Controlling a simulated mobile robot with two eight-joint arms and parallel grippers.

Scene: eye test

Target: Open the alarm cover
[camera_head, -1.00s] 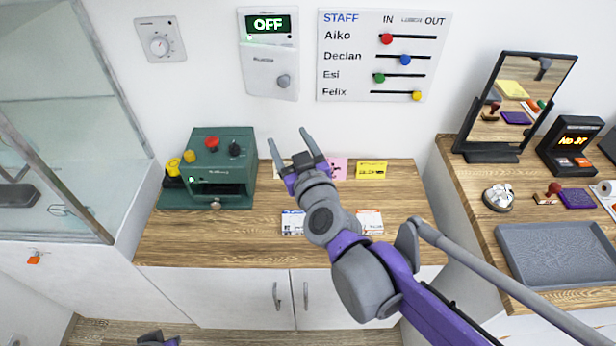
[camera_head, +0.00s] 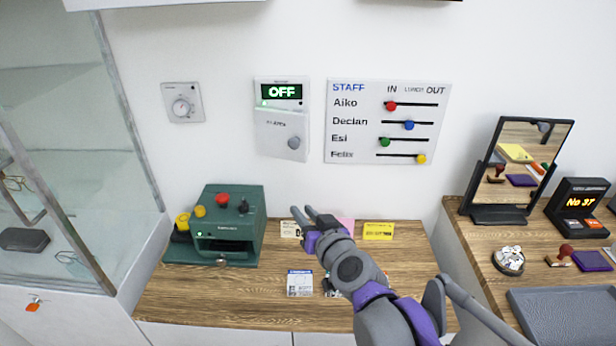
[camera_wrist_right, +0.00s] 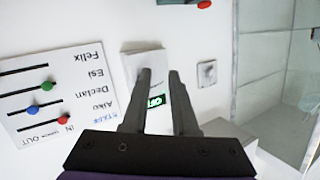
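The alarm (camera_head: 281,92) is a white wall box with a green OFF display. In the right wrist view, turned upside down, the cover (camera_wrist_right: 142,58) shows beyond the fingers and is partly hidden by one. My right gripper (camera_head: 302,210) is empty below the alarm in the head view, apart from the cover. In the wrist view its fingers (camera_wrist_right: 158,72) stand apart with the OFF display between them. My left gripper is not in view.
A staff board (camera_head: 387,121) with sliders hangs right of the alarm, a dial (camera_head: 182,103) left of it. A green machine (camera_head: 215,225) stands on the wooden counter (camera_head: 180,300) at the left. A mirror (camera_head: 516,165) stands at the right.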

